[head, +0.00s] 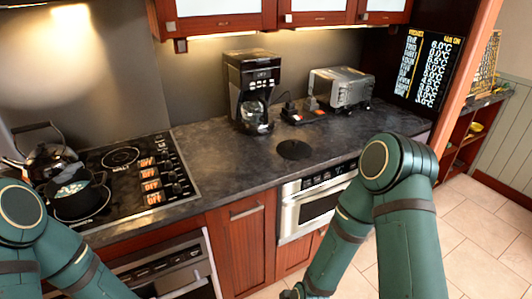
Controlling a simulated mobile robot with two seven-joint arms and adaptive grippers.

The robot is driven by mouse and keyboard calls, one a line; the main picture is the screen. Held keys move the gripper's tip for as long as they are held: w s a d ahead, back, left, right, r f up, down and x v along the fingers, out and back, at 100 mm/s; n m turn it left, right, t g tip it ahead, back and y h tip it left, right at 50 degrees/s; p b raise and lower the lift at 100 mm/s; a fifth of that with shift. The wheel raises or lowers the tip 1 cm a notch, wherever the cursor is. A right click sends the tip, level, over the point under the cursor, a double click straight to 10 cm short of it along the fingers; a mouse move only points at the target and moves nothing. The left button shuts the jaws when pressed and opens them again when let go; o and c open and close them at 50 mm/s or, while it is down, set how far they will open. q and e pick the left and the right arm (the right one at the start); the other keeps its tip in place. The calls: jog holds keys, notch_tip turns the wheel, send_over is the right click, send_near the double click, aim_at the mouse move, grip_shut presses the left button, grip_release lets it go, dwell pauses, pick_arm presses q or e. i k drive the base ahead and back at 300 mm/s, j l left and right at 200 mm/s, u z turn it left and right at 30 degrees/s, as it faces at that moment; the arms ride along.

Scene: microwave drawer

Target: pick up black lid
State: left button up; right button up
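The black lid (294,149) appears as a flat, dark round disc lying on the dark countertop (215,153), above the built-in microwave drawer. Nothing touches it. My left arm comes in at the lower left, and its gripper is out of the picture. My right arm bends down in front of the cabinets at the right. A small dark piece at its lower end (292,292) shows at the bottom edge, probably part of the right gripper; its fingers cannot be made out. Both arms are apart from the lid.
A coffee maker (252,90) stands behind the lid, and a toaster oven (342,88) stands at the back right. A stove (118,158) with a pot (80,203) and a kettle (48,160) is at left. The microwave drawer (312,207) is shut. Counter around the lid is clear.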

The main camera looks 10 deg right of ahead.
aim_at(293, 149)
jog(key=k+u, duration=0.1)
jog(key=u, duration=0.95)
jog(key=l+u, duration=0.15)
jog(key=l, duration=0.8)
jog(key=k+l+u, duration=0.15)
jog(key=l, duration=0.8)
jog(key=i+l, duration=0.05)
